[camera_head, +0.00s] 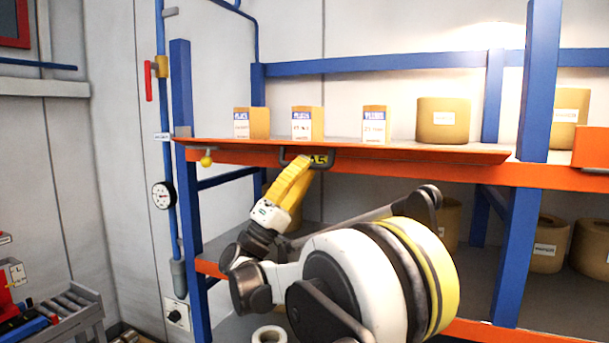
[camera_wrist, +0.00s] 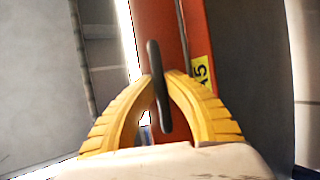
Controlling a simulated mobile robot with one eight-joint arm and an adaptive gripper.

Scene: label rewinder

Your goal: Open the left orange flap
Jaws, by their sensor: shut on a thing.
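The left orange flap (camera_head: 430,153) is a long panel along the front of the upper shelf, seen nearly edge-on and tipped outward, so the goods behind it show. Its dark bar handle (camera_head: 285,160) sits toward the left end, beside a yellow label (camera_head: 320,160). My yellow-fingered gripper (camera_head: 303,165) reaches up from below and is shut on this handle. In the wrist view the fingers (camera_wrist: 160,85) close around the dark handle (camera_wrist: 155,60), with the orange flap (camera_wrist: 155,20) behind it and the yellow label (camera_wrist: 202,73) to the right.
Small boxes (camera_head: 308,124) and a large brown roll (camera_head: 443,122) stand on the shelf behind the flap. A yellow knob (camera_head: 206,161) hangs at left, near a pipe with a gauge (camera_head: 163,195).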

